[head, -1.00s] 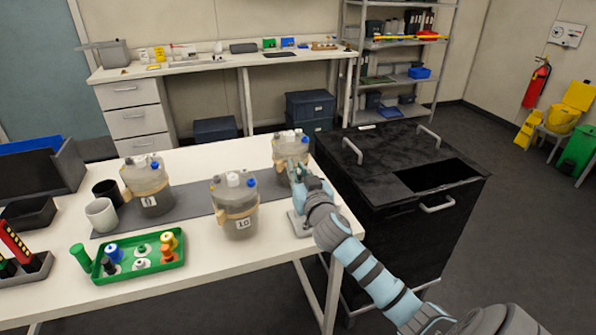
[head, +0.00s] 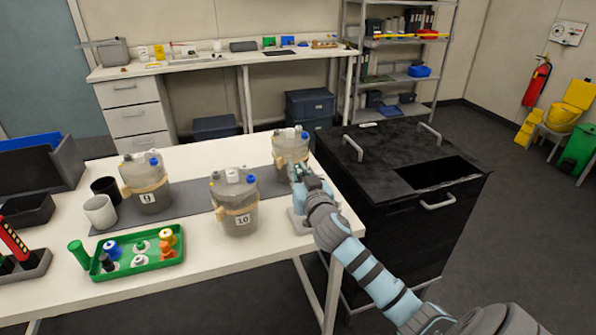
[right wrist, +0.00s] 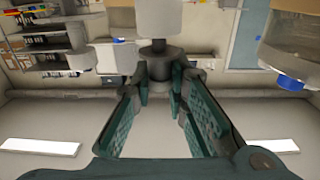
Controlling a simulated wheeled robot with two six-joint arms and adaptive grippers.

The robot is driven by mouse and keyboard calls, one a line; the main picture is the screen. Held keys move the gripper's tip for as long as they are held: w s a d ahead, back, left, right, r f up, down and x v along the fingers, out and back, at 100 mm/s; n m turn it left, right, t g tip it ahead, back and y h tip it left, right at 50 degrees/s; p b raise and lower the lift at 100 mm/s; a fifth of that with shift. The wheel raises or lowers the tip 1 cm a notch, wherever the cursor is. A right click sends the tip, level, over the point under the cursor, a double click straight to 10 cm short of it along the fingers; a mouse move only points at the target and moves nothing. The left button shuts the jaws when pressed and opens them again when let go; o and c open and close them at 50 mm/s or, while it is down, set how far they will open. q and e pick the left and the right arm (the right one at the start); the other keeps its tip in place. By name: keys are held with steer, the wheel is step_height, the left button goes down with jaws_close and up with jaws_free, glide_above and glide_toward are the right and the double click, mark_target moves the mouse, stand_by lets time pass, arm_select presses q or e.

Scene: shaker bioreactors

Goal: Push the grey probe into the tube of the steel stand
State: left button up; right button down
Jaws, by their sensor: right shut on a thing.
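My right gripper (head: 298,172) is at the right end of the white table, above a flat steel base (head: 297,222) that looks like the stand's foot. In the right wrist view, which is upside down, the right gripper (right wrist: 158,85) is shut on a grey part (right wrist: 159,55), seemingly the grey probe. A wider pale cylinder (right wrist: 160,18) lies beyond it in line. I cannot tell whether that is the stand's tube or more of the probe. In the head view the gripper hides the probe and the tube. My left gripper is not in view.
A vessel (head: 290,147) stands close behind the gripper; vessels 10 (head: 238,215) and 9 (head: 147,190) stand further left. A green tray (head: 120,268) with capped items and two cups, one white (head: 99,212), are at left. A black cabinet (head: 400,215) stands right of the table.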

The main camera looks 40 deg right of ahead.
steer(key=shift+f+b, duration=0.55)
stand_by(0.4)
steer(key=c, duration=1.5)
jaws_free()
steer(key=v, duration=1.2)
